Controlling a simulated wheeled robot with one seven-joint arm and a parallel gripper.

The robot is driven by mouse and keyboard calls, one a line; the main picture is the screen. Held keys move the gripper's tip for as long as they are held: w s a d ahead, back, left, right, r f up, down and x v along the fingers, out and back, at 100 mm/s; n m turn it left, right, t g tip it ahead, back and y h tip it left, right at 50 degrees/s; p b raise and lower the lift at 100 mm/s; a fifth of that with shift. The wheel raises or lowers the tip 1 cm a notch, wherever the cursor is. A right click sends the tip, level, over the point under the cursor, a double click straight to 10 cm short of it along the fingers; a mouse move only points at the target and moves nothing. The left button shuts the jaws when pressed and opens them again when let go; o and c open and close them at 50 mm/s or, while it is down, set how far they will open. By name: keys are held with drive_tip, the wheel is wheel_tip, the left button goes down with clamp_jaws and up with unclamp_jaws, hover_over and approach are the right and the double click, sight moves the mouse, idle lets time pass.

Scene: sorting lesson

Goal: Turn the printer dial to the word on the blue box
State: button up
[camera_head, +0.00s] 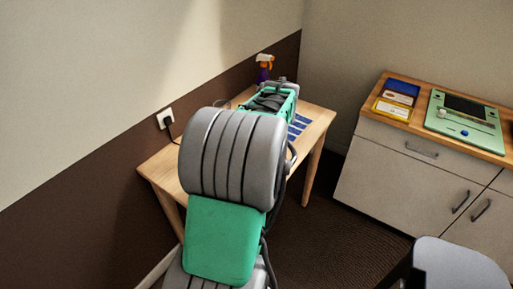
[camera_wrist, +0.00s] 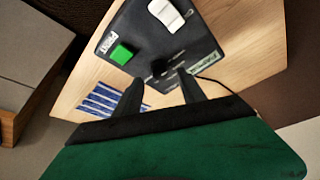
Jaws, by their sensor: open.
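In the wrist view a dark control panel (camera_wrist: 138,57) lies on the wooden table, with a small black dial (camera_wrist: 160,67) near its lower edge. Small pale marks surround the dial, too small to read, so its setting cannot be told. My gripper (camera_wrist: 160,82) is open, its two dark fingers pointing at the panel on either side of the dial's lower side; contact cannot be told. In the head view my arm hides the panel and fingertips. A blue box (camera_head: 402,88) lies on the cabinet at the right; its word is not legible.
The panel also has a green button (camera_wrist: 122,53) and a white switch (camera_wrist: 166,14). Blue strips (camera_head: 298,126) lie on the table (camera_head: 318,117).

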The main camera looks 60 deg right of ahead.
drive_tip(key=v, duration=0.5)
drive_tip(key=shift+s+r, duration=0.1)
drive_tip(key=shift+r, duration=0.05)
